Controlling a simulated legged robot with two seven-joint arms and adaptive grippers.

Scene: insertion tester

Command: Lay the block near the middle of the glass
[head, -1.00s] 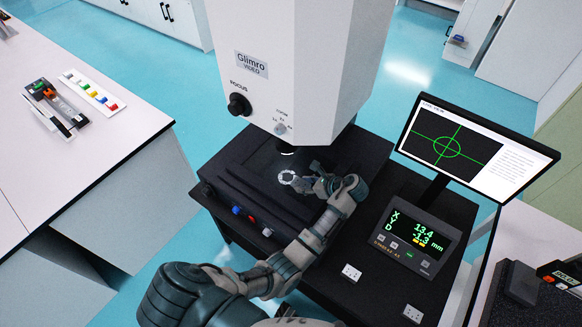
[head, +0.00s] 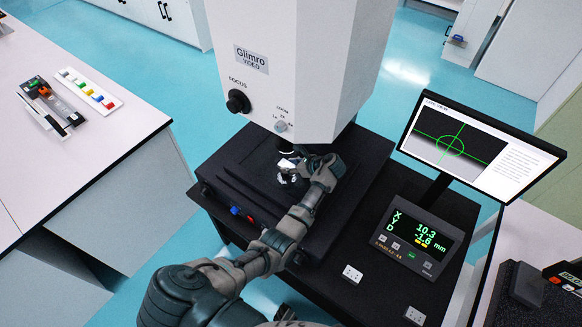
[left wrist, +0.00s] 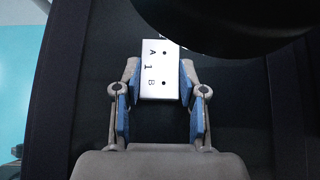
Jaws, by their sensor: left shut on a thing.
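A small white block (left wrist: 160,70) marked A, 1 and B is between the blue finger pads of my left gripper (left wrist: 161,82) in the left wrist view. The gripper is shut on it. In the head view the block (head: 288,163) is a bright patch just below the lens of the measuring machine, at the tip of my left gripper (head: 293,171). The dark stage (head: 245,162) lies under it. The edges of the glass are hard to tell from the stage, and I cannot tell whether the block touches it. My right gripper is not in view.
The machine's white head (head: 295,70) hangs close above the gripper. Its dark round lens housing (left wrist: 225,20) covers the top right of the left wrist view. A monitor (head: 475,150) and a readout box (head: 418,240) stand to the right. A pale bench (head: 70,150) is at left.

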